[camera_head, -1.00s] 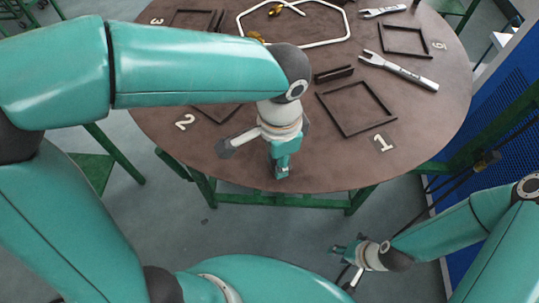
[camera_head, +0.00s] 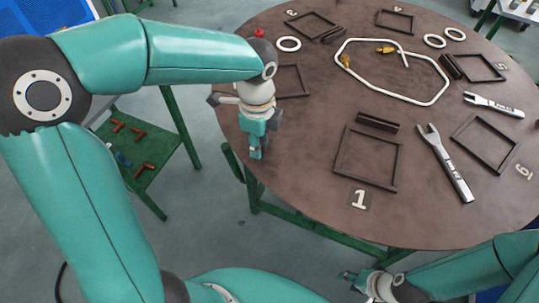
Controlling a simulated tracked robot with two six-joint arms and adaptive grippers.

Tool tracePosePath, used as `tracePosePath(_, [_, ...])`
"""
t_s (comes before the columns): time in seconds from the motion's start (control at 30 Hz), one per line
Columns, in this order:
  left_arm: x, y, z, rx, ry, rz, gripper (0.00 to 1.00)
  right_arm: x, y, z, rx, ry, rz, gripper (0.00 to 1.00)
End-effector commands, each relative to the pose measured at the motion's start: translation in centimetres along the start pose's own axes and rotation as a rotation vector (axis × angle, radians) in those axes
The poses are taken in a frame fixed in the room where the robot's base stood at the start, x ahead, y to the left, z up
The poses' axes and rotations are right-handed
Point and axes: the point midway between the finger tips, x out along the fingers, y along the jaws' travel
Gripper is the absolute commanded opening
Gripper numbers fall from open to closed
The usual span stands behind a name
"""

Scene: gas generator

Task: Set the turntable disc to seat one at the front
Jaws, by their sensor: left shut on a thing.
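The turntable disc (camera_head: 310,175) is a round brown top on a green frame. A white figure 1 (camera_head: 358,199) marks a seat, a dark square frame (camera_head: 367,184), at the near side of the disc, right of my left gripper. A figure 6 (camera_head: 523,171) stands by another frame at the right. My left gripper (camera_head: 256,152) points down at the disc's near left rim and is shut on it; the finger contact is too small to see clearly. My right gripper (camera_head: 350,276) is low in the picture, apart from the disc; its fingers are too small to judge.
On the disc lie a bent white pipe loop (camera_head: 432,103), an open-ended wrench (camera_head: 452,172), another wrench (camera_head: 493,105), white rings (camera_head: 288,44) and a dark bracket (camera_head: 378,122). A green shelf (camera_head: 150,187) with brown-handled tools stands at left. Floor is clear in front.

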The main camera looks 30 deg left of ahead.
Motion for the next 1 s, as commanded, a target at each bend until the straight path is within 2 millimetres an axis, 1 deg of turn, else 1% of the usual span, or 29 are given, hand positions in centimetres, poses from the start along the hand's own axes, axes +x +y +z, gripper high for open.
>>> tracePosePath(0.03, [-0.03,-0.43,0.65,0.01,0.005,0.001,0.0,-0.33,-0.11,0.0,0.0,0.0,0.0,0.4])
tracePosePath(0.13, [0.06,-0.88,1.42,0.035,0.007,0.0,0.0,-0.43,-0.14,0.01,0.0,0.0,0.0,0.4])
tracePosePath(0.43, [0.14,-1.03,1.43,0.048,0.007,-0.001,0.0,-0.37,-0.12,0.01,0.001,0.0,0.0,0.4])
tracePosePath(0.47, [0.14,-1.05,1.42,0.049,0.007,-0.001,0.31,-0.37,-0.12,0.01,0.001,0.0,0.0,0.4])
tracePosePath(0.6, [0.11,-1.06,1.42,0.049,0.006,-0.002,0.54,-0.38,-0.12,0.01,0.001,0.0,0.0,0.4])
tracePosePath(0.9, [0.03,-1.09,1.41,0.048,0.005,-0.002,0.55,-0.41,-0.13,0.0,0.001,0.0,0.0,0.4])
tracePosePath(1.0, [-0.39,-1.12,1.41,0.048,0.005,-0.003,0.55,-0.44,-0.15,0.0,0.001,0.0,0.0,0.4])
